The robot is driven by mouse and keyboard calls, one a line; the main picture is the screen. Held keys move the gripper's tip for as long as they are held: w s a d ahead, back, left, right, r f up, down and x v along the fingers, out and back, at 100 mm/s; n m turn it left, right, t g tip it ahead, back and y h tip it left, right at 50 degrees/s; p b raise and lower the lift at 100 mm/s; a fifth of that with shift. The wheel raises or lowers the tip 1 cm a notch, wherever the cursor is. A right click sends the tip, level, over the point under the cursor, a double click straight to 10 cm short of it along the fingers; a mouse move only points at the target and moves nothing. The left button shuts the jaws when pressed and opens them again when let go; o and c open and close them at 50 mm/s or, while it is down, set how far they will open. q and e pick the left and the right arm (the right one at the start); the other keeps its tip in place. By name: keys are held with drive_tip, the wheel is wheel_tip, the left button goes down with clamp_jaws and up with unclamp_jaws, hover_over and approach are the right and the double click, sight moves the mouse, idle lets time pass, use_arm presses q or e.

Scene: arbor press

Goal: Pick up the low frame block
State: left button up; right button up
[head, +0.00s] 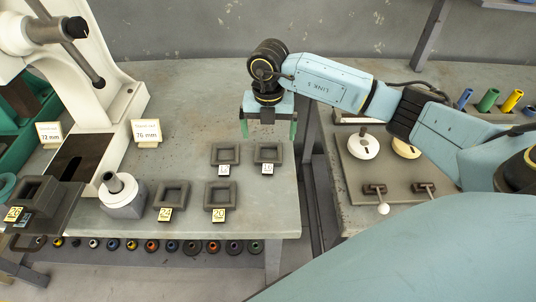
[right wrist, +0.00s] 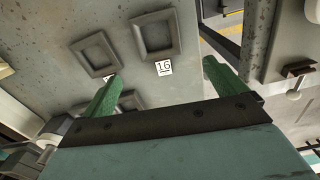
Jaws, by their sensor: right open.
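Several dark square frame blocks lie on the grey bench. The back pair is a right block (head: 277,153), whose tag reads 16 in the right wrist view (right wrist: 173,47), and a left block (head: 235,155), also in the wrist view (right wrist: 77,46). In front are blocks tagged 24 (head: 183,188) and 20 (head: 233,190). I cannot tell which is the low one. My right gripper (head: 270,130) is open and empty, pointing down above and behind the back pair. Its green fingers also show in the wrist view (right wrist: 163,82). My left gripper is out of view.
A white press (head: 110,85) stands at the left with a dark slot in its base. A taller dark block (head: 45,192) and a white collared cylinder (head: 122,192) are at front left. A side table (head: 350,205) with knobs stands beyond a gap on the right.

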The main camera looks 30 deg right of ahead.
wheel_tip(320, 180, down, 9)
drive_tip(key=shift+w+f, duration=0.1)
idle(0.4)
drive_tip(key=shift+c, duration=0.5)
drive_tip(key=c, duration=1.1)
wheel_tip(320, 180, up, 10)
